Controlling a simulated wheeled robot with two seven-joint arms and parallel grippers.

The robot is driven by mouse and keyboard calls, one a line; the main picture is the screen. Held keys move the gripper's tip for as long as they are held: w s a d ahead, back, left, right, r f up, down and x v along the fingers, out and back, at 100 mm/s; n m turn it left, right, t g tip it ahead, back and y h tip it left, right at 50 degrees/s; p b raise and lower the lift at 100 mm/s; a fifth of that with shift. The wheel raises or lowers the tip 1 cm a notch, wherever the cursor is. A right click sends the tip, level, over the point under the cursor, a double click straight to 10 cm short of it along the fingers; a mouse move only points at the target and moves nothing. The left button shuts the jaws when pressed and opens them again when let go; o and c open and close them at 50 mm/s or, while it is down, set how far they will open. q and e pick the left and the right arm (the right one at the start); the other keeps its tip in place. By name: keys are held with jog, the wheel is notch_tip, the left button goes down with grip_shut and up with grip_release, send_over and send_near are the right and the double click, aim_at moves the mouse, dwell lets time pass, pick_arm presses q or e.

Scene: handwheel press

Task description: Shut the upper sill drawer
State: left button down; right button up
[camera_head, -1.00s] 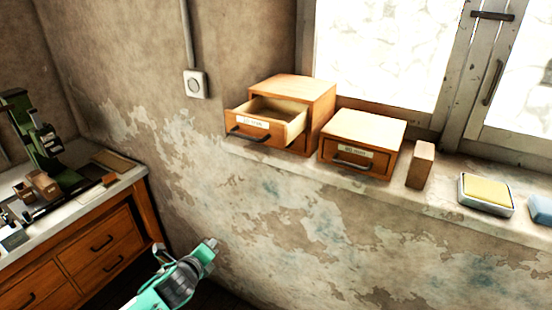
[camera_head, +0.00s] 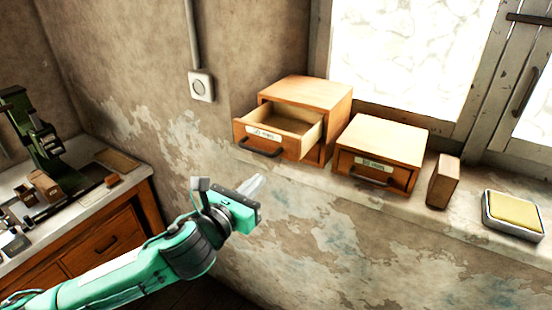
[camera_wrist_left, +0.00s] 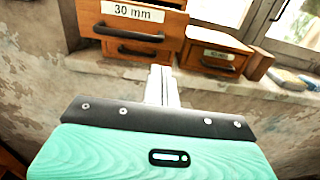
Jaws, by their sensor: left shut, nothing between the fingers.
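The upper sill drawer (camera_head: 264,141) is pulled out of the taller wooden cabinet (camera_head: 318,93) on the window sill. It has a label and a dark bar handle; its inside looks empty. In the left wrist view its front (camera_wrist_left: 170,20) shows a "30 mm" label, with a shut lower drawer (camera_wrist_left: 150,53) beneath. My left gripper (camera_head: 255,184) is shut and empty, in front of and below the open drawer, apart from it. Its fingers (camera_wrist_left: 160,80) point toward the cabinet in the wrist view. My right gripper is not in view.
A smaller wooden drawer box (camera_head: 380,150), shut, stands right of the cabinet. Further right on the sill (camera_head: 310,178) are a wooden block (camera_head: 443,182) and a tin with a yellow top (camera_head: 513,213). A workbench (camera_head: 105,240) with a green press (camera_head: 45,150) is at left.

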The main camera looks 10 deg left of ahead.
aim_at(282, 157)
pick_arm(q)
jog(key=p+x, duration=0.2)
jog(key=x, duration=0.5)
jog(key=shift+w+r, duration=0.1)
jog(key=shift+w, duration=0.1)
jog(key=shift+w+d+p, duration=0.25)
jog(key=shift+w+p, duration=0.15)
jog(key=shift+w, duration=0.3)
jog(key=p+x, duration=0.1)
jog(key=x, duration=0.8)
jog(key=shift+w+d, duration=0.15)
jog(key=shift+w, duration=0.25)
jog(key=shift+f, duration=0.2)
